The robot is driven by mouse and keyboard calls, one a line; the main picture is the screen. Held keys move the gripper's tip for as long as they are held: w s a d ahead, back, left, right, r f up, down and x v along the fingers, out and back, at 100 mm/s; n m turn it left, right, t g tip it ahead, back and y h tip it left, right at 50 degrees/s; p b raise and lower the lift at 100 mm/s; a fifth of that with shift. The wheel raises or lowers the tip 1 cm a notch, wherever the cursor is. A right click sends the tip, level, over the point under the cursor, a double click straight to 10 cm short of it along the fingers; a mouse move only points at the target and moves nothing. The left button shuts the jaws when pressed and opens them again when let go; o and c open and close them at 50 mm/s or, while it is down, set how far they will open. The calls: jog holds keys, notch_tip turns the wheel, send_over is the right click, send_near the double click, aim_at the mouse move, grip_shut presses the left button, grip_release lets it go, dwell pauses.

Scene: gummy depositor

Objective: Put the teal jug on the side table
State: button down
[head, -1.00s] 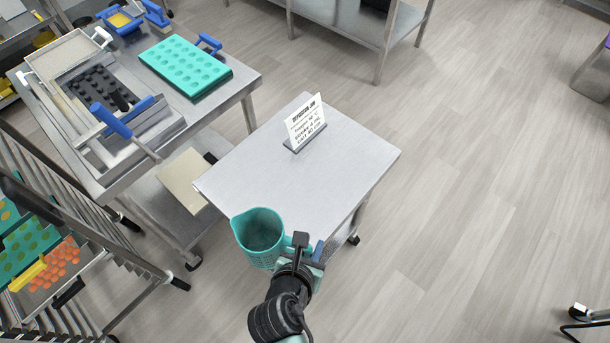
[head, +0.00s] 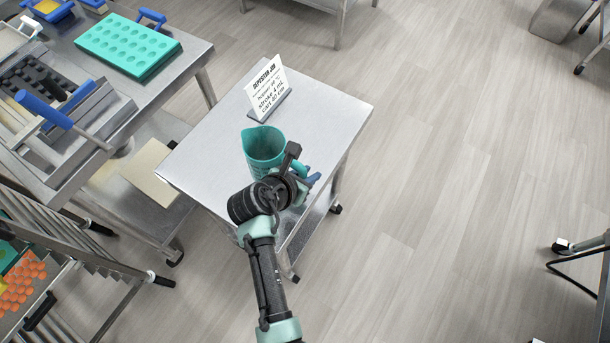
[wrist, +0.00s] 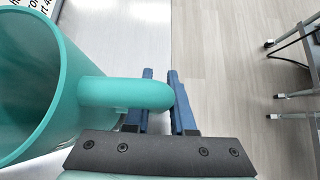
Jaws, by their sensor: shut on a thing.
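The teal jug (head: 264,148) is upright, with its spout toward the upper left and its handle toward the right. It appears over the side table (head: 215,140); I cannot tell whether its base touches the top. My gripper (head: 307,180) is at the jug's right side, shut on its handle. In the wrist view the jug (wrist: 75,75) fills the left side, and its handle runs between the blue fingers of my gripper (wrist: 160,100). The jug looks empty. Its base is hidden by my wrist in the head view.
A sign card (head: 265,92) stands at the table's far edge, behind the jug. A steel bench (head: 190,65) with a teal mould (head: 128,45) is at upper left. A tray rack (head: 75,255) is at lower left.

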jog(key=shift+f+b, duration=0.3)
jog(key=shift+f, duration=1.55)
jog(key=c, duration=0.8)
grip_release()
jog(key=shift+f, duration=0.1)
jog(key=shift+o, duration=0.2)
